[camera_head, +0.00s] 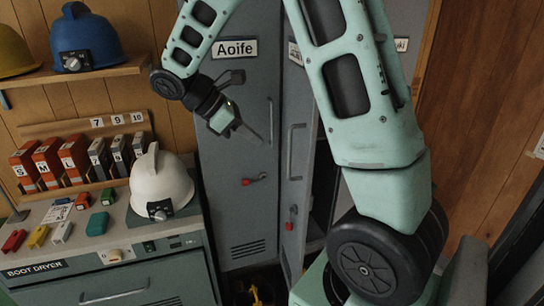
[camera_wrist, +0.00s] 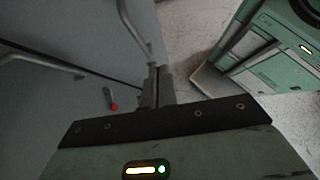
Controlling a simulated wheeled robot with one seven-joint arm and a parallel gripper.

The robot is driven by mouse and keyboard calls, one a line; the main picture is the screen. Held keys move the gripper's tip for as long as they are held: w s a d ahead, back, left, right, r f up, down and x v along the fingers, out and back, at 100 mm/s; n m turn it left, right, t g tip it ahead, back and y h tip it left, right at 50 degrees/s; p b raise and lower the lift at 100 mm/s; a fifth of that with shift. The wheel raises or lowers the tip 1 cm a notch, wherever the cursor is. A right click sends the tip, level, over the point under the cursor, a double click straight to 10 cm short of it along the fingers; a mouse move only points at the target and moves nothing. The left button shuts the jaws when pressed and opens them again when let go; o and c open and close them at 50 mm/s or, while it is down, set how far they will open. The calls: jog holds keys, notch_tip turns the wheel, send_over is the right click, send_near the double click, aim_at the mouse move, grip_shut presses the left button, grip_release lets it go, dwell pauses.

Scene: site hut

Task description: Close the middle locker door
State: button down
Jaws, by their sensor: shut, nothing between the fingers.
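The middle locker door (camera_head: 297,120) stands ajar, turned nearly edge-on in the head view, with a vertical bar handle and a red-tagged key (camera_head: 290,212). A dark opening (camera_head: 322,195) shows behind it, partly hidden by my arm. The left locker door (camera_head: 232,100), labelled Aoife, looks shut. My gripper (camera_head: 252,134) is shut and empty in front of the Aoife door, left of the middle door. In the wrist view my fingers (camera_wrist: 155,86) are together near a bar handle (camera_wrist: 132,28); I cannot tell if they touch it. A red key tag (camera_wrist: 113,106) shows there too.
A white helmet (camera_head: 160,185) sits on the boot dryer (camera_head: 130,275) at left, beside small coloured blocks. Binders (camera_head: 72,158) and a blue helmet (camera_head: 86,42) are on the shelves behind. A wooden wall (camera_head: 490,130) bounds the right.

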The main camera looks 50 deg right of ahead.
jog(key=p, duration=0.2)
send_near(307, 165)
notch_tip(307, 165, down, 3)
jog(key=shift+s+d+f+p, duration=0.25)
jog(key=shift+s+d+p, duration=0.3)
jog(key=shift+s+d, duration=0.2)
jog(key=shift+s+d+f+p, duration=0.3)
jog(key=shift+s+d+p, duration=0.2)
jog(key=shift+s+d, duration=0.2)
jog(key=shift+d, duration=0.1)
